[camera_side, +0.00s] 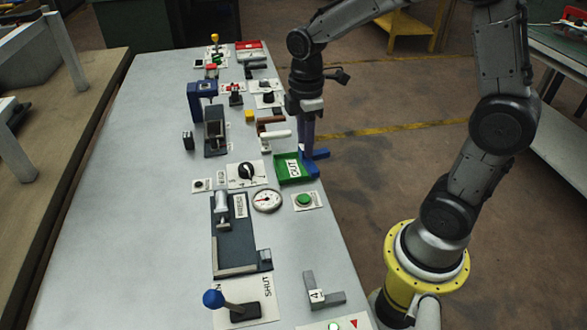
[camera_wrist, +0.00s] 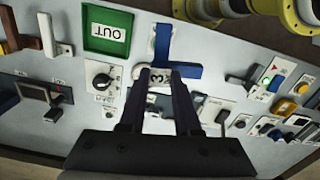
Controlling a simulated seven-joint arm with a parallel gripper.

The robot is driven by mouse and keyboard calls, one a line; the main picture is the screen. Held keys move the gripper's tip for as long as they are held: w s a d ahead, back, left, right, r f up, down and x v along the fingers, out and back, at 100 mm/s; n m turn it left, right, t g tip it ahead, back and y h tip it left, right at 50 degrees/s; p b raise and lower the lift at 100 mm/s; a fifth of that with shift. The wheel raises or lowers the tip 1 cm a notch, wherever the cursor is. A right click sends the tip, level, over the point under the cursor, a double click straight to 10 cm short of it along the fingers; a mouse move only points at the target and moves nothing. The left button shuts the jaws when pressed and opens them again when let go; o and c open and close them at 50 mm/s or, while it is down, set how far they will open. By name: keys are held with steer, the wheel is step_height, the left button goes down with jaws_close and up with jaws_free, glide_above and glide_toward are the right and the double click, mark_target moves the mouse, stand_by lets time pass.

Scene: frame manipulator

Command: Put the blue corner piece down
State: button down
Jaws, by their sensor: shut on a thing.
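The blue corner piece (camera_side: 320,154) is an L-shaped block held at the tips of my gripper (camera_side: 307,150). In the side view it appears just right of the green OUT tray (camera_side: 283,176), outside it, near the table's right edge. In the wrist view the blue corner piece (camera_wrist: 163,45) has one arm pointing up the picture and one pointing right. The OUT tray (camera_wrist: 90,42) looks empty. I cannot tell the piece's height above the table.
A round gauge (camera_side: 266,200) and a green button (camera_side: 305,201) lie just in front of the tray. White (camera_side: 276,134) and brown (camera_side: 268,121) pieces stand behind it. A grey corner piece (camera_side: 320,294) lies near the front. The table's left side (camera_side: 120,200) is clear.

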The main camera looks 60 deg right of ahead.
steer(key=d+m, duration=0.2)
steer(key=d, duration=0.3)
glide_above(282, 165)
step_height(282, 165, down, 10)
steer(key=shift+s+r, duration=0.1)
steer(key=shift+s, duration=0.05)
steer(key=shift+w+f, duration=0.2)
steer(key=shift+f, duration=1.55)
steer(key=shift+f, duration=0.1)
steer(key=shift+f, duration=0.15)
steer(key=c, duration=0.6)
jaws_free()
